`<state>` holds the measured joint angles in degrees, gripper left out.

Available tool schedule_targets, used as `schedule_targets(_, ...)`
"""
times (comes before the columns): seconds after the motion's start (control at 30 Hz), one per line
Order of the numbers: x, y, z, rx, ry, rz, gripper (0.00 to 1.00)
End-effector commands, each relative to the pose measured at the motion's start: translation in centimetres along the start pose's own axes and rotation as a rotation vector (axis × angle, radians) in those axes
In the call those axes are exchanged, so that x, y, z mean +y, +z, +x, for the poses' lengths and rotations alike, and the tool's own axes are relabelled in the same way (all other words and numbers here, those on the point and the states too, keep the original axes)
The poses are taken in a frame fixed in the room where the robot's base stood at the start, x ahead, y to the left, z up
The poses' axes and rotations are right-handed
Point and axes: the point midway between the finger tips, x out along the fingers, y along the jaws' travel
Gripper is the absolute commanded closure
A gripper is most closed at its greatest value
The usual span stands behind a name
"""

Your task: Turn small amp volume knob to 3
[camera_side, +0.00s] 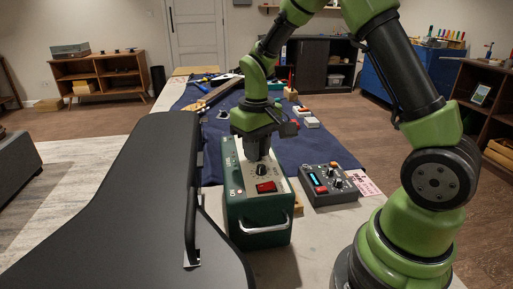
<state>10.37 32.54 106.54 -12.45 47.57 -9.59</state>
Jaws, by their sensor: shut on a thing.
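A green box with a cream top panel, which looks like the small amp (258,212), stands on the table in the middle of the view. Its panel has a black knob (261,169), a red switch (266,187) and markings too small to read. A metal handle is on its near face. My gripper (257,157) points down over the panel and is shut on a knob there. The fingertips and their grip are partly hidden, and the knob's setting cannot be read.
A grey box with knobs and a blue display (328,185) sits close on the right. A large black case-like shape (110,215) with a raised edge fills the left. Tools and small parts lie on the blue mat (222,105) behind. Bare table shows at the front right.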

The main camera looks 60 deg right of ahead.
Motion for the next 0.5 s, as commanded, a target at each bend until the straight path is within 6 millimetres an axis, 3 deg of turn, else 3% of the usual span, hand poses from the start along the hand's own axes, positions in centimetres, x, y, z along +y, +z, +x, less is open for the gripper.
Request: schedule_targets(0.5,-0.02,0.04,-0.01,-0.002,-0.001,0.269,1.0)
